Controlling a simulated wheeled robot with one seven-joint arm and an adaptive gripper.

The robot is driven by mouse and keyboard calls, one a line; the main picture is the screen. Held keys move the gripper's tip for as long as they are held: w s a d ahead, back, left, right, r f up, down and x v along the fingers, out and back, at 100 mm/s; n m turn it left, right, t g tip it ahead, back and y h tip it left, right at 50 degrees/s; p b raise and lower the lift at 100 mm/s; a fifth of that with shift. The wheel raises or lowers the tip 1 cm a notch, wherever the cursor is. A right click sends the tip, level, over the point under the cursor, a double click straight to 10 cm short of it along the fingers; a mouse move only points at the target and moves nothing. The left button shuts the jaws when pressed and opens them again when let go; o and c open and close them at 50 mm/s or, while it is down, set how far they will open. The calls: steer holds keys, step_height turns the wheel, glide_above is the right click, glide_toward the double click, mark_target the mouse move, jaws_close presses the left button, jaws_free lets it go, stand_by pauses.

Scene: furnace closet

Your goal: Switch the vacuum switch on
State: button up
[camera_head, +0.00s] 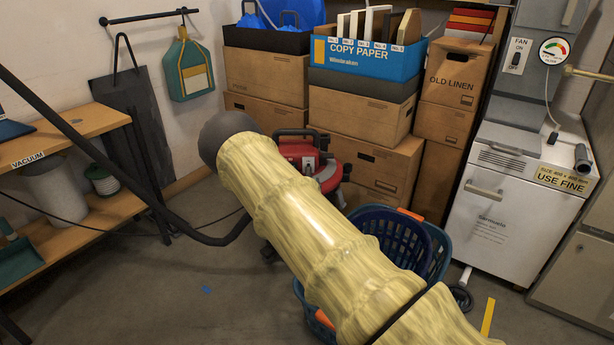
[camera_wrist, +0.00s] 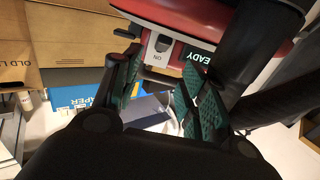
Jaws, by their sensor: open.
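The red vacuum (camera_head: 312,158) stands on the floor in front of the stacked boxes, partly hidden by my arm. Its red body also fills the top of the wrist view (camera_wrist: 215,18). I cannot tell whether a finger touches the vacuum. In the head view my gripper is not clearly visible.
A black hose (camera_wrist: 252,45) runs close to the right finger. Blue baskets (camera_head: 436,252) stand near my arm. Cardboard boxes (camera_head: 372,110) rise behind the vacuum. A fan switch (camera_head: 517,56) is on the grey unit at right. The floor at front left is mostly clear.

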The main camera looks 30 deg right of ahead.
mark_target(309, 170)
steer(key=b+x, duration=0.2)
steer(key=x, duration=0.8)
steer(key=shift+a, duration=0.1)
jaws_close()
